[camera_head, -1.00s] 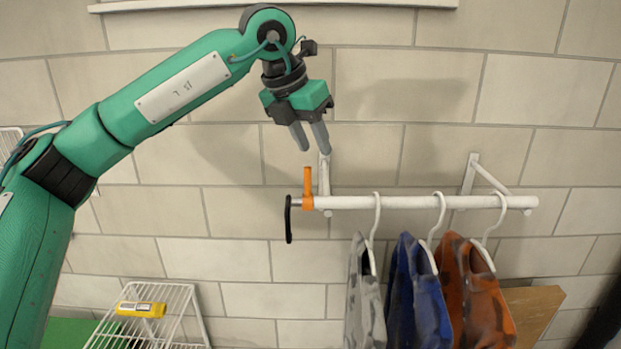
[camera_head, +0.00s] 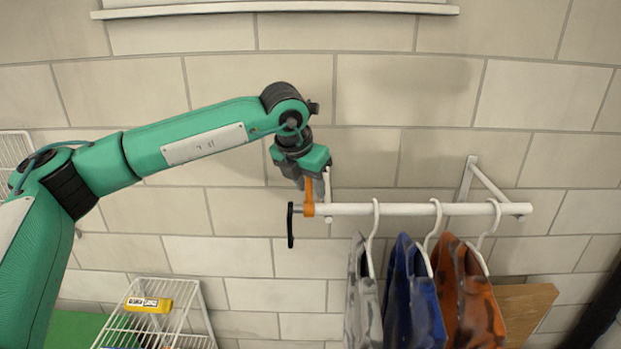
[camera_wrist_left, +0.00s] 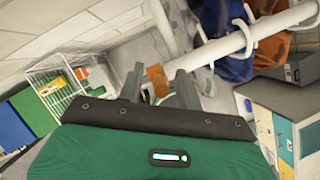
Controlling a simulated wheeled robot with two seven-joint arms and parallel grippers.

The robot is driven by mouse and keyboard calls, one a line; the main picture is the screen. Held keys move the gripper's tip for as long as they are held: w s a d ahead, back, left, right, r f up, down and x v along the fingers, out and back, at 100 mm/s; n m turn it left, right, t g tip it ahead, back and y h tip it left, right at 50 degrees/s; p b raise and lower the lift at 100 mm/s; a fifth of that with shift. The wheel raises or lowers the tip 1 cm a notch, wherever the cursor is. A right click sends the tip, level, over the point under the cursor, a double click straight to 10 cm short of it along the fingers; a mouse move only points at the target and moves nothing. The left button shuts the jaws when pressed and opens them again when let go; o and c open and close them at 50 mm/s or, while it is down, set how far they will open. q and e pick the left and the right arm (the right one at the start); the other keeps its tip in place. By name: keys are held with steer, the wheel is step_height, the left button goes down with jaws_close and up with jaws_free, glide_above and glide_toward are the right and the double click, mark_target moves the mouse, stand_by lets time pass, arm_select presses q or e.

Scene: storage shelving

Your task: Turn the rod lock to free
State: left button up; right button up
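The orange rod lock (camera_head: 309,197) is a small lever standing upright at the left end of the white rod (camera_head: 410,209). My left gripper (camera_head: 312,188) points down at the lever's upper part, with its fingers around or just in front of it. In the left wrist view the orange lever (camera_wrist_left: 157,78) shows between the two spread fingers of my left gripper (camera_wrist_left: 160,80), with a gap seen on each side. The lever's top is partly hidden in the head view. My right gripper is not in view.
Grey, blue (camera_head: 412,295) and orange garments hang on white hangers along the rod. A white wire rack (camera_head: 195,310) with a yellow item (camera_head: 148,304) stands lower left. The wall behind is tiled.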

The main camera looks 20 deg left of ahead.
arm_select(q)
steer(key=shift+w+f, duration=0.2)
steer(key=shift+f, duration=0.3)
steer(key=shift+d, duration=0.1)
jaws_close()
